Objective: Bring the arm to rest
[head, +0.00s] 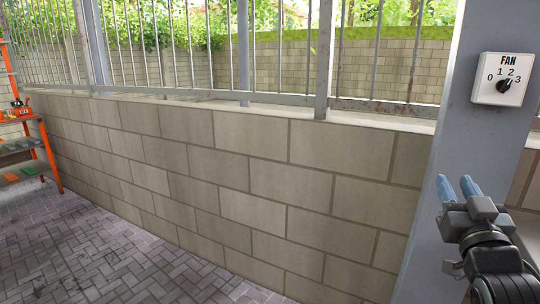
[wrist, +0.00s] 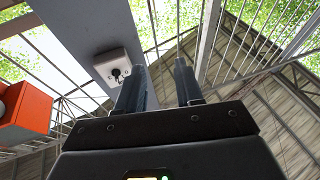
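My gripper (head: 460,188) is raised at the right of the head view, in front of a grey post. In the wrist view my gripper (wrist: 163,80) shows two dark fingers set apart with nothing between them. In the head view the fingers are light blue and have a small gap. A white fan switch (head: 502,79) with a black knob and the marks 0 to 3 is on the post, above and right of the fingertips. The switch (wrist: 115,64) also shows in the wrist view, left of the fingers. The gripper looks apart from it.
The grey post (head: 440,165) stands close behind my gripper. A block wall (head: 230,180) with metal railings runs to the left. An orange shelf (head: 45,150) with small items stands at the far left. The paved floor (head: 110,250) is clear. An orange box (wrist: 25,112) shows in the wrist view.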

